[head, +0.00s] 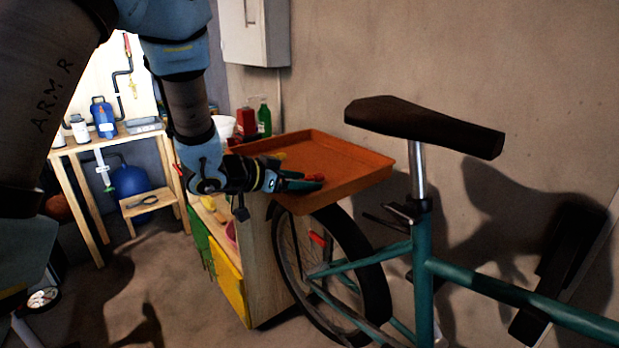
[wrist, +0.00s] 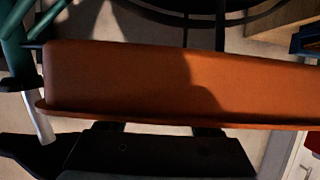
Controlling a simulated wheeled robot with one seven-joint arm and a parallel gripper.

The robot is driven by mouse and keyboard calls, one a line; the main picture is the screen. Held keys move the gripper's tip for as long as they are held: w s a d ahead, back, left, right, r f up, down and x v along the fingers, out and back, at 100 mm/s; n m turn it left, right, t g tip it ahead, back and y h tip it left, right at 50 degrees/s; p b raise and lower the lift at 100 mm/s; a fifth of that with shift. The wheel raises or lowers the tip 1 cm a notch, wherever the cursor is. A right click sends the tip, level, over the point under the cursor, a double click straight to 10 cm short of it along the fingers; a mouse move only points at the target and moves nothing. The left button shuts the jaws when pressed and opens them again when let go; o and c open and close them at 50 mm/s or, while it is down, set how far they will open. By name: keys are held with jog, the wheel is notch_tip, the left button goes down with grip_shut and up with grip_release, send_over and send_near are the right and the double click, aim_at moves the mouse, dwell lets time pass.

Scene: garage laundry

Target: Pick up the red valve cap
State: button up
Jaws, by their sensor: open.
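A small red object (head: 314,177), which looks like the red valve cap, lies at the near side of the orange tray (head: 345,149). My gripper (head: 298,184) is open and sits at the tray's near left rim, its fingertips close beside the red object in the picture. I cannot tell whether they touch. In the wrist view, my gripper (wrist: 162,130) shows as a dark body with two finger stubs apart along the bottom, against the orange tray (wrist: 160,82). The cap is not visible in the wrist view.
A teal bicycle (head: 421,270) with a brown saddle (head: 425,126) stands close on the right. The tray rests by a wooden cabinet (head: 268,272). A green bottle (head: 264,117) and red container (head: 246,121) stand behind. A workbench (head: 135,137) is at the left.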

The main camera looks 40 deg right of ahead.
jog(key=shift+d+f, duration=0.15)
jog(key=shift+d, duration=0.1)
grip_shut()
dwell(0.3)
